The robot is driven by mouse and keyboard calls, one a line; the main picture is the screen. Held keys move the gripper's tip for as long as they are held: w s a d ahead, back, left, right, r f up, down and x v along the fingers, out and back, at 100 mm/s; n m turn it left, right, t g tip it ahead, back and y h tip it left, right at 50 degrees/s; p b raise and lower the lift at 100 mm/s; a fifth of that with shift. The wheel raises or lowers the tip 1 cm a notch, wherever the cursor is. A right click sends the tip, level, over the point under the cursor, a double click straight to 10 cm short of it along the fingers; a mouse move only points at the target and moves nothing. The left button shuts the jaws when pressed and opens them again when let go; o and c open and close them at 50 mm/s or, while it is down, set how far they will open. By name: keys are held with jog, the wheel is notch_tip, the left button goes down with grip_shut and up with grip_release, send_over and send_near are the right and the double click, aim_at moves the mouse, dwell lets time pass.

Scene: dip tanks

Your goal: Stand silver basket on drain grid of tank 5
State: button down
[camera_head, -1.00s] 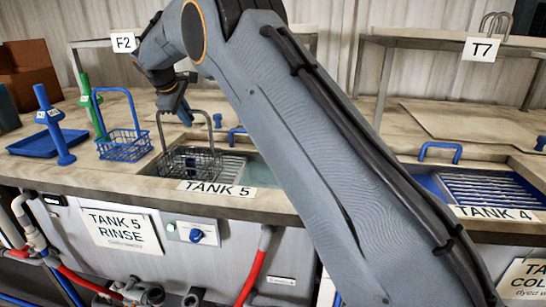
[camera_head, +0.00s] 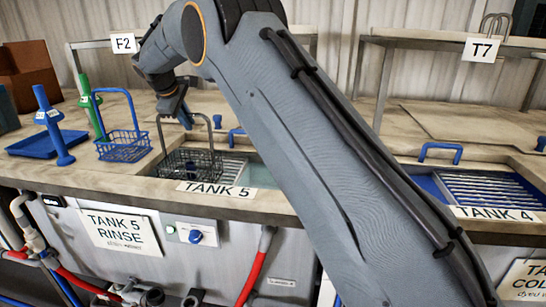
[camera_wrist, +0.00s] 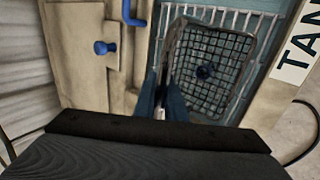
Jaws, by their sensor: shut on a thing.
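The silver basket (camera_head: 190,164) is a dark wire-mesh basket with a tall loop handle, at the left part of tank 5's opening. My gripper (camera_head: 184,118) is shut on the top of its handle. In the wrist view the basket (camera_wrist: 215,62) is below my fingers (camera_wrist: 162,108), over the drain grid (camera_wrist: 245,18), whose bars show beyond its rim. The grid (camera_head: 232,166) also shows right of the basket in the head view. The basket looks about upright. I cannot tell whether its bottom touches the grid.
A blue basket (camera_head: 124,146) stands on the counter just left of the tank. A blue tray (camera_head: 45,145) and blue and green handled tools are farther left. The TANK 5 label (camera_head: 216,189) is on the front rim. Tank 4 (camera_head: 490,189) lies right, beyond my arm.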

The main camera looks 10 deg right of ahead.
jog(key=c, duration=1.7)
grip_release()
jog(key=shift+r, duration=0.1)
jog(key=shift+c, duration=0.2)
jog(key=b+v, duration=0.3)
jog(key=v, duration=0.4)
jog(key=shift+s+r, duration=0.15)
jog(key=shift+r, duration=0.15)
jog(key=shift+a, duration=0.1)
